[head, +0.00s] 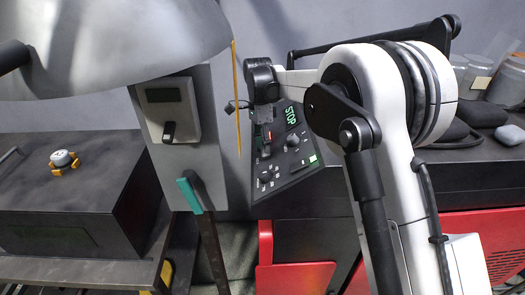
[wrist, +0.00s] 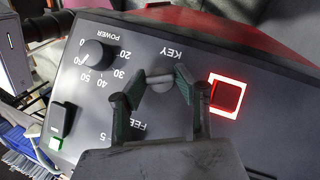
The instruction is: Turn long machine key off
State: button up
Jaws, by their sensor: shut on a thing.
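The machine key (wrist: 159,77) is a small grey piece on the dark control panel, beside the upside-down label KEY. My gripper (wrist: 161,84) reaches in from the bottom of the wrist view, with its two dark green-padded fingers closed on the key from both sides. The fingers partly cover the key, so its exact turn angle is hard to tell. In the head view my gripper (head: 263,125) is at the upper left part of the control panel (head: 302,180). The key is hidden there.
A red-lit square button (wrist: 227,96) sits close right of the key. A power dial (wrist: 95,55) is to its left, with a switch (wrist: 63,120) below. In the head view, a grey lamp shade (head: 130,40) and a grey post box (head: 168,110) stand left of the panel.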

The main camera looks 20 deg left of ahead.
jog(key=shift+n+g+h+b, duration=0.4)
jog(key=shift+n, duration=0.5)
jog(key=o, duration=1.1)
jog(key=v, duration=1.2)
jog(key=shift+w+a+f, duration=0.1)
jog(key=shift+w+a, duration=0.05)
jog(key=shift+w, duration=0.05)
